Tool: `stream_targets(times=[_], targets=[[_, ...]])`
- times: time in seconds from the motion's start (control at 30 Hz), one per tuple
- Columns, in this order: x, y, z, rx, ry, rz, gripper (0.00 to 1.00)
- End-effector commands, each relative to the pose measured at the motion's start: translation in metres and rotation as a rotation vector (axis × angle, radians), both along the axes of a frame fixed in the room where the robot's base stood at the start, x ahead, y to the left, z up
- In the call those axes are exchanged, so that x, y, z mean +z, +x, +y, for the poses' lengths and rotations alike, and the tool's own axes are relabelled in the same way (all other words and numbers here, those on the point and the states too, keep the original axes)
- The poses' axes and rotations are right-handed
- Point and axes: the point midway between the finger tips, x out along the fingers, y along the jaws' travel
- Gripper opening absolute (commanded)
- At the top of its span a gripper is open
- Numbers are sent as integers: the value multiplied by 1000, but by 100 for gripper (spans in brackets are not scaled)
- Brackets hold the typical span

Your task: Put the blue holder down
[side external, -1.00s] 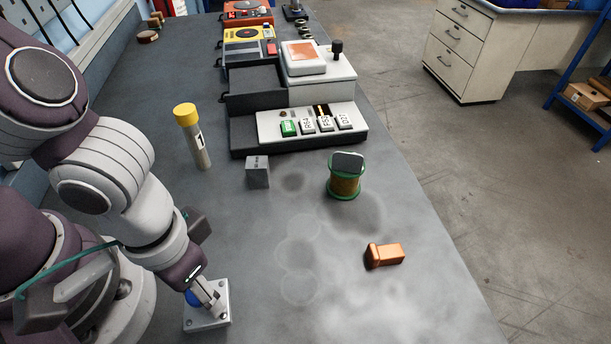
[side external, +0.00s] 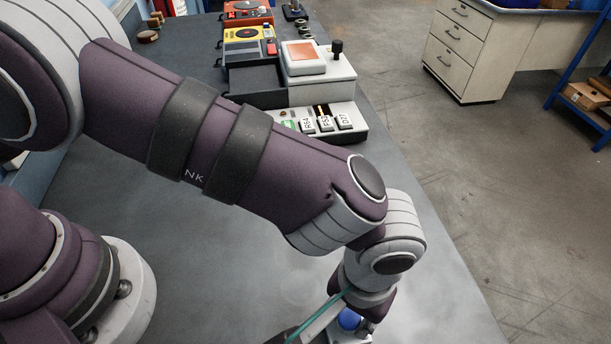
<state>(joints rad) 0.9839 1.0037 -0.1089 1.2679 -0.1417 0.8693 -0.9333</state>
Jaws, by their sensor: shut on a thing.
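My gripper (side external: 363,328) is at the bottom edge of the side external view, over the front part of the bench. It is shut on the blue holder (side external: 349,319), which shows as a small rounded blue part beside the fingers. A pale base edge shows just beneath it, cut by the bottom of the picture. My wrist and the picture edge hide most of the holder. I cannot tell whether its base touches the bench or hangs just above it.
My arm crosses the view and hides most of the middle of the grey bench (side external: 440,275). Behind it stand a panel with labelled white blocks (side external: 325,124), a dark open tray (side external: 256,80) and a yellow device (side external: 246,47). The bench's right edge is near my wrist.

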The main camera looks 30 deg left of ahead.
Motion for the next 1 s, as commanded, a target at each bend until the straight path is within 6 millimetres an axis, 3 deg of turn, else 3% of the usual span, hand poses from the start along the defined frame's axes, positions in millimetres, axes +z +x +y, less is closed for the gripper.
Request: stream_targets(times=[0.33, 0.37, 0.57, 0.87, 1.0], targets=[[-5, 0, 0, 1, -2, -1, 0], [-5, 0, 0, 1, -2, -1, 29], [-5, 0, 0, 1, -2, -1, 54], [-3, 0, 0, 1, -2, -1, 54], [17, 1, -1, 2, -6, -4, 54]])
